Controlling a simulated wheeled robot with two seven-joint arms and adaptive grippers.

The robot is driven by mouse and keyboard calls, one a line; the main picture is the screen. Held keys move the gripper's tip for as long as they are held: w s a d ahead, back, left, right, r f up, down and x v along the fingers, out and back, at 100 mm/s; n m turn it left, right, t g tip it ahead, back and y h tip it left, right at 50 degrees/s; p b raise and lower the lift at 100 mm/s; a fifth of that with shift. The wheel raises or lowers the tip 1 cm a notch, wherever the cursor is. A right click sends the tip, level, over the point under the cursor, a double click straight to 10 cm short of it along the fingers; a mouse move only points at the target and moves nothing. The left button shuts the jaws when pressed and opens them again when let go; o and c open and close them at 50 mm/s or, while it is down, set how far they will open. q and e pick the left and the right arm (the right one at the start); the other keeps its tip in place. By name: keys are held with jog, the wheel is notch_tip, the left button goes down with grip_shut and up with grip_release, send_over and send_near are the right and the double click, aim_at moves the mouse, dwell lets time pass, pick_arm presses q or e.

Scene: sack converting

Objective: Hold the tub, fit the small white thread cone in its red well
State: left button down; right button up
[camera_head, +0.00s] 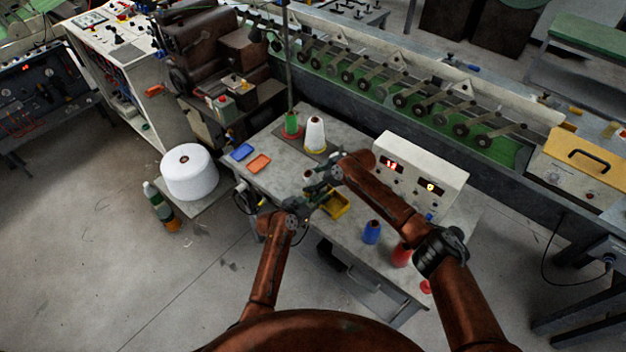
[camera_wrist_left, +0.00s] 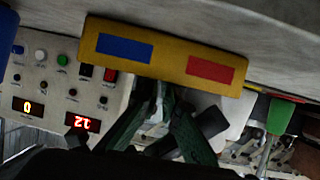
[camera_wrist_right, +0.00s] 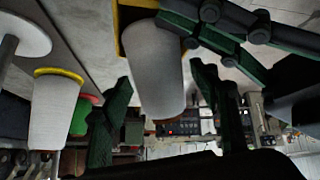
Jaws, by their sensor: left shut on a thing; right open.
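The yellow tub (camera_head: 337,208) stands on the grey table; in the left wrist view its wall (camera_wrist_left: 165,50) carries a blue patch and a red patch. My left gripper (camera_head: 314,196) is shut on the tub's wall. It also shows at the tub in the right wrist view. The small white thread cone (camera_wrist_right: 155,65) is between the spread fingers of my right gripper (camera_wrist_right: 160,85), its wide end against the yellow tub. I cannot tell whether that end sits inside a well. In the head view my right gripper (camera_head: 322,183) largely hides the cone (camera_head: 308,175).
A larger white cone (camera_head: 315,133) on a yellow base and a green cone (camera_head: 292,125) stand behind. A blue cone (camera_head: 371,232) and a red cone (camera_head: 402,254) stand to the right. The display box (camera_head: 425,165) bounds the table's back.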

jog(key=shift+f, duration=0.1)
jog(key=v, duration=1.2)
jog(key=shift+s+a, duration=0.2)
jog(key=shift+s, duration=0.05)
pick_arm(q)
jog(key=c, duration=2)
grip_release()
jog(key=shift+c, duration=0.2)
jog(key=shift+s+a, duration=0.1)
